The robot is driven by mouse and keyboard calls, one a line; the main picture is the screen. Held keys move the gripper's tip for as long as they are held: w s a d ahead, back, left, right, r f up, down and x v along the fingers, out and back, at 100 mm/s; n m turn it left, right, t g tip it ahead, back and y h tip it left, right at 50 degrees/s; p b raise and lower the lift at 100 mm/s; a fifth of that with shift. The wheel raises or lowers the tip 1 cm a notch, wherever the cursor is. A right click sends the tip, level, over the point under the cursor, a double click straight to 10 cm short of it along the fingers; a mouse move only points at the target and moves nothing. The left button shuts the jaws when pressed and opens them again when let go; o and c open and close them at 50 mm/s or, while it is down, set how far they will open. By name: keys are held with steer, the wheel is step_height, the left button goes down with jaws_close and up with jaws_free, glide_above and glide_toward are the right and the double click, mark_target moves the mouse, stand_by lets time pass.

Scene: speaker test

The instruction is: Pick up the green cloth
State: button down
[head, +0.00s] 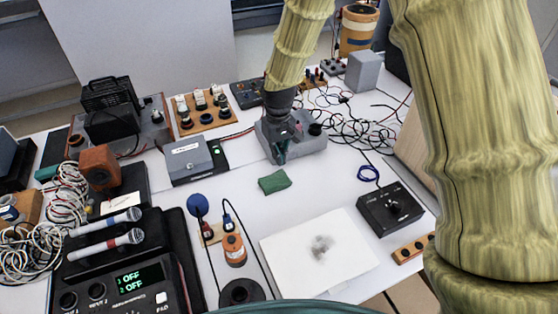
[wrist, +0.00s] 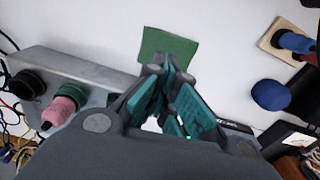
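The green cloth (head: 274,181) is a small, flat, dark green piece lying on the white table near its middle. It also shows in the wrist view (wrist: 167,45), just beyond my fingertips. My gripper (head: 280,156) is above the table, a little behind the cloth in the head view and apart from it. In the wrist view my gripper's teal-padded fingers (wrist: 172,76) come together at the tips with nothing between them. The near edge of the cloth is partly covered by the fingertips there.
A grey box with knobs (head: 308,142) stands right by my gripper. A grey case (head: 190,160) is left of the cloth, and a blue ball-topped microphone (head: 198,205) is front-left. White paper (head: 335,265) and a black box (head: 390,209) lie to the front right. Table around the cloth is clear.

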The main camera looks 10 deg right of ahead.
steer(key=c, duration=2.2)
jaws_free()
steer(key=shift+r, duration=0.1)
steer(key=o, duration=1.8)
steer(key=shift+c, duration=0.2)
